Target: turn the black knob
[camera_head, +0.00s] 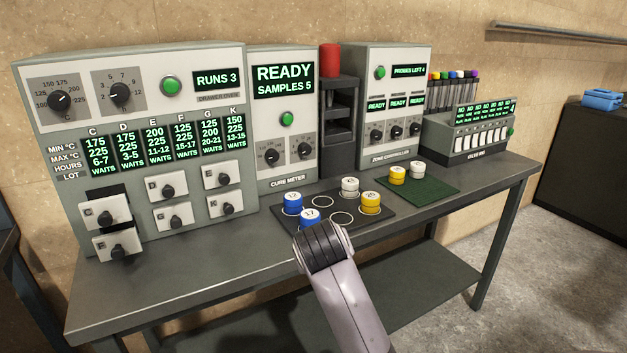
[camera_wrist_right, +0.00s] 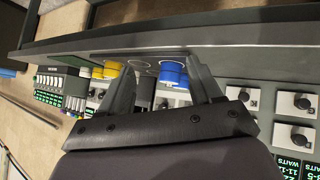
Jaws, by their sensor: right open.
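Several black knobs show in the head view. Two dials, a left knob (camera_head: 59,101) and a right knob (camera_head: 119,93), sit at the top of the drawer oven (camera_head: 150,80). Each small drawer front carries a knob, such as the top middle one (camera_head: 168,191). The cure meter has a left knob (camera_head: 271,156) and a right knob (camera_head: 304,149). The zone controller has a row of small knobs (camera_head: 397,132). My right gripper (camera_head: 325,246) is over the table's front edge, apart from all knobs. The right wrist view shows its jaws (camera_wrist_right: 162,68) open and empty. My left gripper is out of view.
A dark tray (camera_head: 375,223) holds blue, white and yellow cups just beyond my right gripper. A green mat (camera_head: 440,186) with two cups lies to its right. The lower left drawers (camera_head: 112,247) stick out from the oven. The table front left (camera_head: 170,285) is clear.

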